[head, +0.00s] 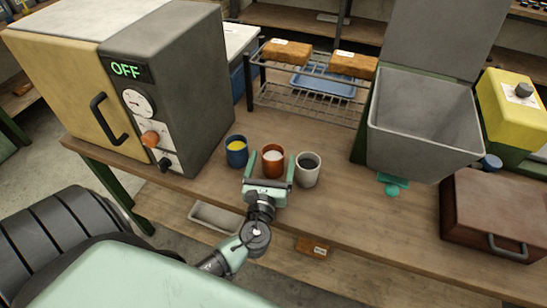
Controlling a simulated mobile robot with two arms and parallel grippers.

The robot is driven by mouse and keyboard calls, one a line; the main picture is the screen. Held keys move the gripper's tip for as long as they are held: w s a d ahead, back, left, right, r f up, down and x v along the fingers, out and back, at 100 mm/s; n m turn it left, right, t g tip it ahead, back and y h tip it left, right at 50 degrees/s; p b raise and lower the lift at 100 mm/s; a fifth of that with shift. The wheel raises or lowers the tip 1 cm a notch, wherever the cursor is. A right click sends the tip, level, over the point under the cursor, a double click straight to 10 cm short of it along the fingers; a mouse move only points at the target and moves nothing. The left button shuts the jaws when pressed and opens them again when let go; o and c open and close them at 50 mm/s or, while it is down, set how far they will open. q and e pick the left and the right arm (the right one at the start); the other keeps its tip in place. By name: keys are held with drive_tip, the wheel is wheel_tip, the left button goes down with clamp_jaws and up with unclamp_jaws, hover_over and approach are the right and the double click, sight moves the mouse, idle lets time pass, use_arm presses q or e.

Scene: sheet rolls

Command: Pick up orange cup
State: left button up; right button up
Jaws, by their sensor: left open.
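An orange-brown cup (273,167) with pale contents stands upright on the workbench. It is the middle one of a row of cups. My left gripper (271,170) is open, with one finger on each side of the orange cup. I cannot tell whether the fingers touch it. The gripper's palm hides the lower front of the cup. My right gripper is not in view.
An oven-like box (185,100) stands left. A wire rack (310,99) is behind; a grey bin (420,150) stands right.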

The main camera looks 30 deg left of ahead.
sight(275, 145)
use_arm(q)
drive_tip(key=x, duration=0.2)
drive_tip(key=p+x, duration=0.1)
drive_tip(key=x, duration=0.1)
drive_tip(key=shift+a+r, duration=0.15)
drive_tip(key=shift+r, duration=0.15)
drive_tip(key=shift+w+a+f, duration=0.1)
drive_tip(key=shift+w+a, duration=0.05)
drive_tip(key=shift+w, duration=0.35)
drive_tip(key=c, duration=1.3)
drive_tip(key=shift+c, duration=1)
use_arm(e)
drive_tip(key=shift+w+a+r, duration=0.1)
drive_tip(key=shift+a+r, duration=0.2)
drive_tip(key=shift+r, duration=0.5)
